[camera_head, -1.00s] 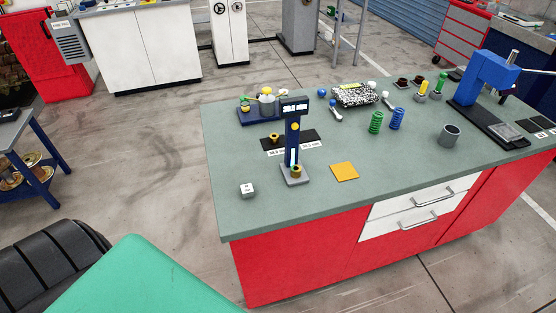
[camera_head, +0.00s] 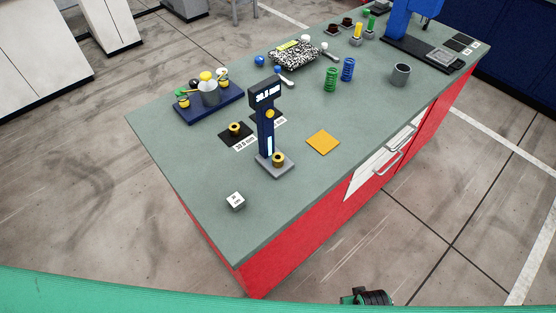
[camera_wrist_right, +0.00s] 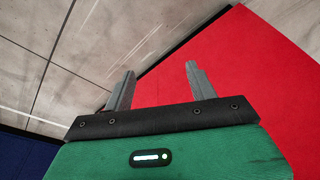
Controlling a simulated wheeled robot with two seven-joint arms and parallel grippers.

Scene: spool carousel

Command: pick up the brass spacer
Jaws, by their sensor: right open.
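A brass spacer (camera_head: 278,160), a short ring with a dark hole, sits on the grey base of the blue height gauge (camera_head: 266,130), whose display faces me. A second, similar brass ring (camera_head: 234,129) lies on a black mat behind it to the left. I cannot tell from the pictures which one the task names. My right gripper (camera_wrist_right: 160,85) is open and empty in the right wrist view, with the red side of the bench beyond its fingers. It is well away from both spacers. My left gripper is not in view.
The front left bench top is mostly clear.

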